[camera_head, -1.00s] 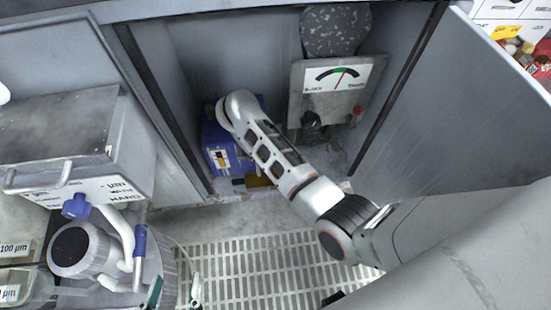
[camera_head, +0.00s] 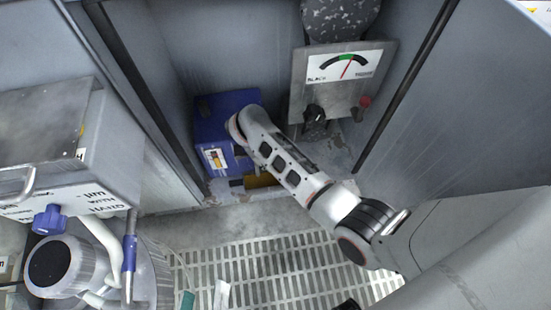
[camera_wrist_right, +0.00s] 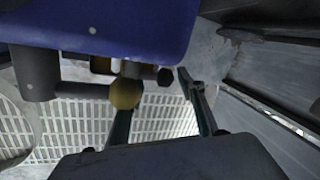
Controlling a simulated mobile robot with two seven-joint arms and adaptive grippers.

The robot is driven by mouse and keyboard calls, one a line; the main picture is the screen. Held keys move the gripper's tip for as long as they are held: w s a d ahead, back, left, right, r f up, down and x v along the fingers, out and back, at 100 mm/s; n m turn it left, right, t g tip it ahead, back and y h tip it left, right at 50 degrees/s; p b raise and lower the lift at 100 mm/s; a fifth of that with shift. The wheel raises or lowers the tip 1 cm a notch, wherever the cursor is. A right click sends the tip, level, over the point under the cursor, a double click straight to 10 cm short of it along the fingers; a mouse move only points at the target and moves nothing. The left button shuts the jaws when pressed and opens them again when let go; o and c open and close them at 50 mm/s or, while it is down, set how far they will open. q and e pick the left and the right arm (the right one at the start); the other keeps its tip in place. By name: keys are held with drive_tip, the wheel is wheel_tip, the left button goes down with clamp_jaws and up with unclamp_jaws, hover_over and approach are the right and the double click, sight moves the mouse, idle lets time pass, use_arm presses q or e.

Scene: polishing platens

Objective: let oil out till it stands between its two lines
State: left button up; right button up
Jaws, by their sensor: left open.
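A blue pump box (camera_head: 228,110) stands on the cabinet floor; its underside edge fills the top of the right wrist view (camera_wrist_right: 120,25). A small white-framed window (camera_head: 217,158) with an amber patch is on its front; its lines are too small to read. My right arm reaches to the box's front right corner, and its gripper is hidden in the head view. In the right wrist view, my right gripper (camera_wrist_right: 156,72) is open, its fingers apart beside a brass ball (camera_wrist_right: 125,93) and dark fittings (camera_wrist_right: 165,76) under the box. My left gripper (camera_head: 204,297) is open and empty at the bottom edge.
A panel with a dial (camera_head: 345,68), black knob and red button stands right of the box. A brownish-yellow piece (camera_head: 262,180) lies before the box. A floor grating (camera_head: 260,270) lies in front. A grey handled box (camera_head: 60,150) stands left; cabinet walls bound the right.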

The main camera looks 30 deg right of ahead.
drive_tip(key=c, duration=0.7)
drive_tip(key=shift+o, duration=0.2)
drive_tip(key=shift+w+r, duration=0.1)
drive_tip(key=shift+y, duration=0.5)
drive_tip(key=o, duration=1.1)
drive_tip(key=shift+w, duration=0.15)
drive_tip(key=r, duration=0.3)
drive_tip(key=a+r, duration=0.1)
drive_tip(key=r, duration=0.3)
drive_tip(key=s+a+r, duration=0.1)
drive_tip(key=r, duration=0.3)
drive_tip(key=shift+s+a+r, duration=0.1)
drive_tip(key=shift+a+r, duration=0.05)
drive_tip(key=shift+r, duration=0.05)
